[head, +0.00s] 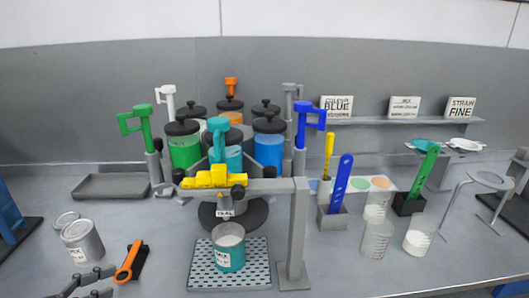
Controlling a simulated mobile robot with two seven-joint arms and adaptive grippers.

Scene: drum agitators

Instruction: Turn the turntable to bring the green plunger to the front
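The turntable (250,216) has a dark round base and carries several coloured canisters with black lids. The green plunger (136,122) stands upright at the turntable's left side, by the green canister (184,150). The teal plunger (217,127) is at the front, behind a yellow piece (213,178) on the grey frame. The white plunger (165,94), orange plunger (231,85) and grey plunger (290,95) are towards the back; the blue plunger (310,115) is at the right. My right gripper is not in view.
A grey post (298,225) stands at the front right of the turntable. A labelled tin (228,252) sits on a perforated tray (202,276). An orange-handled tool (130,262) lies close to my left gripper, by an open can (82,242). An empty tray (110,187) lies left of the turntable.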

